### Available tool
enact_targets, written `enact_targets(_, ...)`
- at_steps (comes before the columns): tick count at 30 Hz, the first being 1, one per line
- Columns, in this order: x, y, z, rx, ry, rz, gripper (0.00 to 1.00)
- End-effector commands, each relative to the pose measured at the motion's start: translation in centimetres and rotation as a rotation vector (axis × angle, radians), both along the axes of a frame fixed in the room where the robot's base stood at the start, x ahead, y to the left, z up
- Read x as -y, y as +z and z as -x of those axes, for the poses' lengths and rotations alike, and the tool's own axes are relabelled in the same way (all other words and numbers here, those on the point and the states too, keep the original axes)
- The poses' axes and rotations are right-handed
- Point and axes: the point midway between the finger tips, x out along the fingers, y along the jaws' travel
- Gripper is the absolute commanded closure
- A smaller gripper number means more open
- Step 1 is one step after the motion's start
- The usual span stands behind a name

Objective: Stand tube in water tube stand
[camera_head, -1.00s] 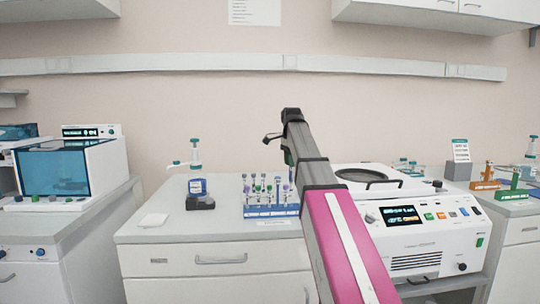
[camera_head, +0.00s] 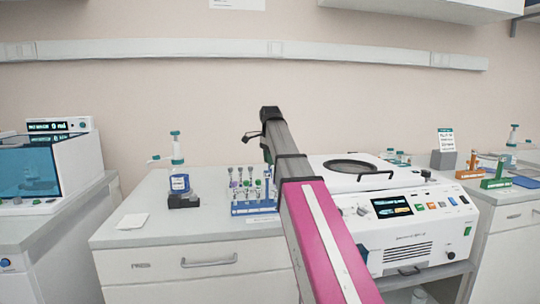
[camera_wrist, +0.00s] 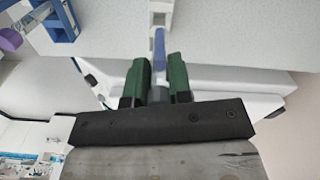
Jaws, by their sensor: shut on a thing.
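In the wrist view, my gripper (camera_wrist: 158,70) has its green fingers shut on a slim tube (camera_wrist: 159,45) with a bluish body and a grey end near the palm. A blue rack (camera_head: 243,211) with several capped tubes stands on the middle counter, just left of my arm. Part of a blue rack (camera_wrist: 60,22) also shows at the wrist view's top left corner. At the far right are an orange stand (camera_head: 469,172) and a green stand (camera_head: 494,181). I cannot tell which is the water tube stand.
A white centrifuge (camera_head: 410,235) with an open round well is right of my arm. A blue-labelled bottle (camera_head: 180,183) stands on a dark base left of the rack. A white pad (camera_head: 132,221) lies near the counter's left edge.

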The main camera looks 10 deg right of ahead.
Motion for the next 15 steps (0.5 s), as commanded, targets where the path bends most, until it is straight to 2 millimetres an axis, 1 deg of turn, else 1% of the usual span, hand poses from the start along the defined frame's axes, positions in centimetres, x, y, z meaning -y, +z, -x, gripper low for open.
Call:
enact_targets(3, 0.0, -0.82, 0.03, 0.0, 0.0, 0.0, 0.94)
enact_targets(6, 0.0, -1.14, 0.01, 0.0, 0.0, 0.0, 0.94)
enact_targets(15, 0.0, -1.2, -0.01, 0.0, 0.0, 0.0, 0.94)
